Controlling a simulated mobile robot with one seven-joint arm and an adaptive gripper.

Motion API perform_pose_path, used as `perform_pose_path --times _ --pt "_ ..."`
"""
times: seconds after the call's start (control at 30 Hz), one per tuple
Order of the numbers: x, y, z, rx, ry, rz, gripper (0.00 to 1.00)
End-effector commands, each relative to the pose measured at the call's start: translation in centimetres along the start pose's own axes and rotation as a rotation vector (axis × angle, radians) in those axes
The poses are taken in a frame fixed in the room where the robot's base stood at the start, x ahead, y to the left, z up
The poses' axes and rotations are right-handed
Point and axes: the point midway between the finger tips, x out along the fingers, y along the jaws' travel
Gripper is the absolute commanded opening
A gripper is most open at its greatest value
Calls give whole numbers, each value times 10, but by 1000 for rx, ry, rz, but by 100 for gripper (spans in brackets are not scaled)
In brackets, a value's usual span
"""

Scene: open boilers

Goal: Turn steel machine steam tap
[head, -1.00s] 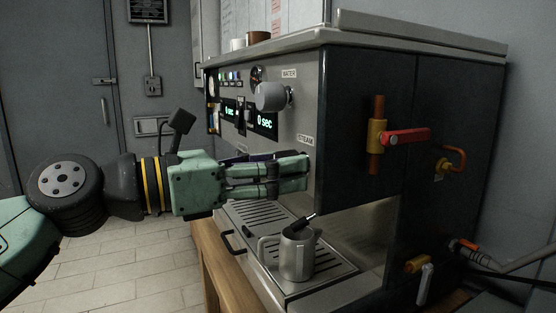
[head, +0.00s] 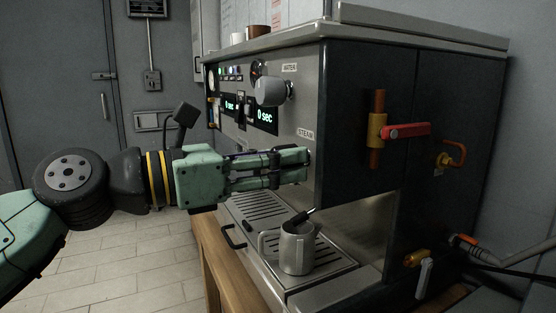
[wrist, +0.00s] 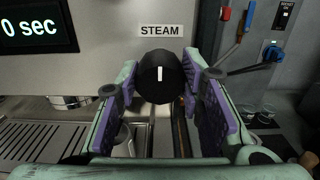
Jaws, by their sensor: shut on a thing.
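The steel machine (head: 365,200) stands on a wooden counter. Its steam tap is a round black knob (wrist: 161,90) with a white mark pointing straight up, below the STEAM label (wrist: 160,30) in the wrist view. My gripper (head: 300,165) reaches the front panel from the left, under the STEAM label. In the wrist view its purple-padded fingers lie on either side of the knob and are shut on it. In the head view the fingers hide the knob.
A metal jug (head: 297,250) stands on the drip tray (head: 255,215) below my gripper, with the steam wand's dark end at it. A grey water knob (head: 270,92) sits above. The floor at left is clear.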

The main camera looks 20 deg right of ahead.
Motion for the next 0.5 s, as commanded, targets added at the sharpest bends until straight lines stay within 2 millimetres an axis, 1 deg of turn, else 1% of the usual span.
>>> perform_pose_path --times 0.03,0.07,0.27,0.5 --pt "0 1 0 0 -1 1 9" --pt "0 1 0 0 -1 2 7" --pt "0 1 0 -12 -1 2 7" --pt "0 0 -1 -106 -1 0 7"
